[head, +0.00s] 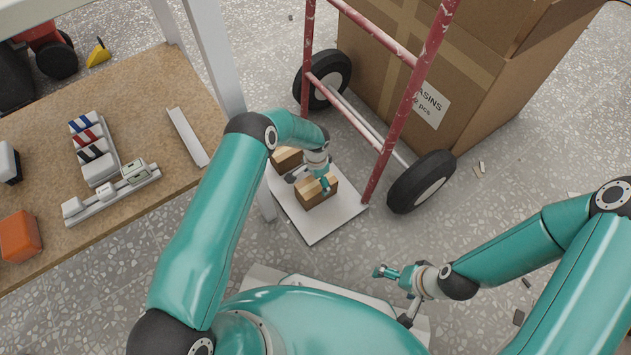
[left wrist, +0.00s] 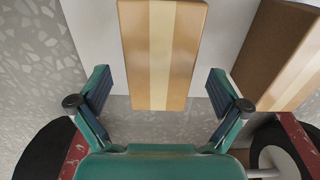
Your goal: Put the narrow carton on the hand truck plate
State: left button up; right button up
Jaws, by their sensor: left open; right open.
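The hand truck has a red frame (head: 408,100) and a pale flat plate (head: 338,219). A small brown carton with a lighter tape stripe (head: 318,196) appears to rest on the plate; it looks like the narrow carton. My left gripper (head: 309,182) is just above it. In the left wrist view this carton (left wrist: 186,55) lies between my left gripper's spread fingers (left wrist: 160,88), with gaps at both sides. My right gripper (head: 386,272) is open and empty, low over the floor in front of the plate.
A second carton (head: 286,157) stands on the plate beside the first, partly hidden by my left arm. A large box (head: 480,90) stands behind the hand truck's wheels (head: 420,182). A workbench (head: 130,85) with switches and sockets is at left. Speckled floor at right is mostly clear.

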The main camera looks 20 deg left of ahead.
pick_arm(q)
notch_tip(320, 180, up, 7)
jog(key=p, duration=0.3)
jog(key=shift+r, duration=0.15)
jog(key=shift+s+a, duration=0.1)
jog(key=shift+s, duration=0.05)
